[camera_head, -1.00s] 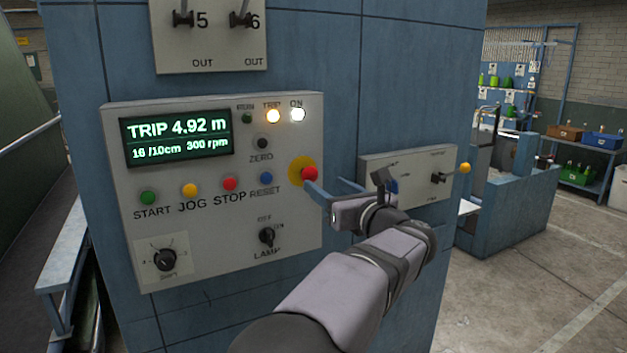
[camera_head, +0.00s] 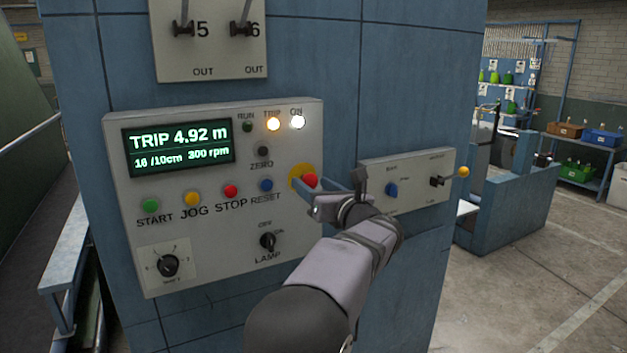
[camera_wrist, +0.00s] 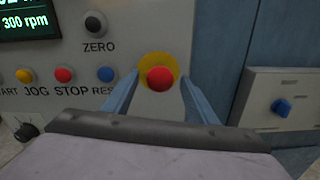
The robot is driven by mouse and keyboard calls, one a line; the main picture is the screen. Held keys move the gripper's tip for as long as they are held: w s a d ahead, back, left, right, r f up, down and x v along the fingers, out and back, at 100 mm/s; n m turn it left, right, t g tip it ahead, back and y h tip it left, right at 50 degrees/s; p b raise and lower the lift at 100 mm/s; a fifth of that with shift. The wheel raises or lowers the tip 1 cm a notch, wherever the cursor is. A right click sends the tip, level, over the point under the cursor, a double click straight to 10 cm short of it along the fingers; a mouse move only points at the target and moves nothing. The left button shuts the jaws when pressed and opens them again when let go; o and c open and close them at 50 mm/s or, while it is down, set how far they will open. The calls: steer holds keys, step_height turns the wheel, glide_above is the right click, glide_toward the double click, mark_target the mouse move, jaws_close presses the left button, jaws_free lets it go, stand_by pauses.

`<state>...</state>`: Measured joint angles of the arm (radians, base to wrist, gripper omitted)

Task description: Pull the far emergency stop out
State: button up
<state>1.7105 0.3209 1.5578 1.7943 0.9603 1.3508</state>
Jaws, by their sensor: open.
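A red mushroom button on a round yellow plate, the emergency stop (camera_head: 310,180), sits at the right edge of the grey control panel (camera_head: 215,245). It also shows in the wrist view (camera_wrist: 160,78). My gripper (camera_head: 318,184) is open in front of it. In the wrist view my two blue fingers (camera_wrist: 160,92) stand one on each side of the red head, with a visible gap on both sides. I cannot tell how deep the fingertips reach along the button. No second emergency stop is in view.
The panel display (camera_head: 180,147) reads TRIP 4.92 m. A blue reset button (camera_head: 266,186) and a lamp switch (camera_head: 267,241) lie left of my gripper.

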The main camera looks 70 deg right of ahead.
steer(key=shift+w+d, duration=0.15)
steer(key=shift+w, duration=0.05)
jaws_close()
steer(key=shift+s+a+f+b, duration=0.2)
steer(key=shift+s+a+b, duration=0.15)
steer(key=shift+s+b, duration=0.15)
steer(key=shift+s+a+r, duration=0.1)
steer(key=shift+s+a, duration=0.05)
steer(key=shift+a, duration=0.1)
steer(key=shift+c, duration=1.9)
jaws_free()
steer(key=o, duration=0.4)
steer(key=shift+a+r, duration=0.1)
